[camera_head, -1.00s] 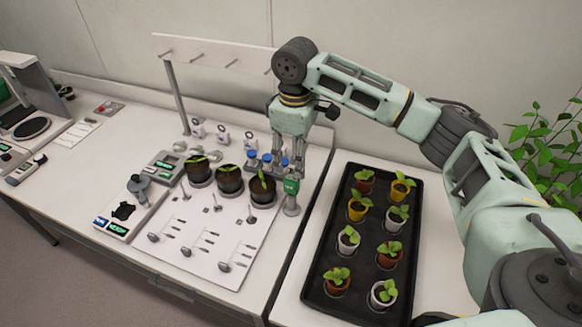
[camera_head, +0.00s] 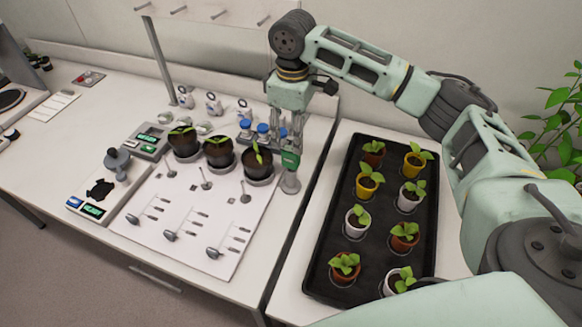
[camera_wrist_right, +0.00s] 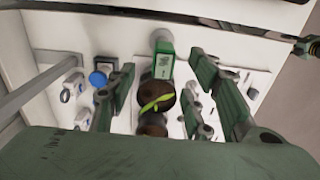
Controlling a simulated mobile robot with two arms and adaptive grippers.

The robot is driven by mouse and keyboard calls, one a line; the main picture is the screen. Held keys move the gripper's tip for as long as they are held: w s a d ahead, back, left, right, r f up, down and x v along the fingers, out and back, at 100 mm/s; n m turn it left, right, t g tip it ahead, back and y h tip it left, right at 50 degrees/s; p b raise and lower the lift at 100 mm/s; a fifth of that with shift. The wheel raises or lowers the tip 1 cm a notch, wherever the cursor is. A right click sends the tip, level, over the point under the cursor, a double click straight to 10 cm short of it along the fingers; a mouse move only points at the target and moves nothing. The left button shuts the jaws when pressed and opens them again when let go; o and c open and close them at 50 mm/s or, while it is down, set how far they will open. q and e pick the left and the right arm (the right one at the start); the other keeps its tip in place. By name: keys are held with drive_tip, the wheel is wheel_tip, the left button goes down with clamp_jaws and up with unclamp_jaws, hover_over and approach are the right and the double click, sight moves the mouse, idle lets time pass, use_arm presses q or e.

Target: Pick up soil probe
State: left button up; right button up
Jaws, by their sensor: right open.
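The soil probe appears to be the upright tool with a green head (camera_head: 290,159), standing in a round grey holder (camera_head: 290,183) at the right edge of the white board. The green head also shows in the right wrist view (camera_wrist_right: 164,66), between the spread fingers. My right gripper (camera_head: 284,136) is open and points down at the probe head. In the right wrist view, my right gripper (camera_wrist_right: 163,75) has its fingers well apart on either side. Whether any finger touches the probe is unclear. The probe's lower part is hidden. My left gripper is not in view.
Dark potted seedlings (camera_head: 218,153) stand in a row left of the probe. Blue-capped bottles (camera_head: 263,130) stand close behind. A black tray (camera_head: 322,262) of several small potted plants lies right. A rack with pegs (camera_head: 157,55) rises behind. The board's front holds small tools (camera_head: 170,236).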

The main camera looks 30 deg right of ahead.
sight(291, 149)
drive_tip(key=shift+s+f+p, duration=0.1)
drive_tip(key=shift+f+p, duration=0.25)
drive_tip(key=shift+f, duration=0.55)
drive_tip(key=f, duration=0.1)
drive_tip(key=f+p, duration=0.1)
drive_tip(key=f, duration=0.1)
drive_tip(key=f+p, duration=0.1)
drive_tip(key=shift+a+f, duration=0.2)
drive_tip(key=shift+a, duration=0.05)
drive_tip(key=shift+f, duration=0.6)
clamp_jaws()
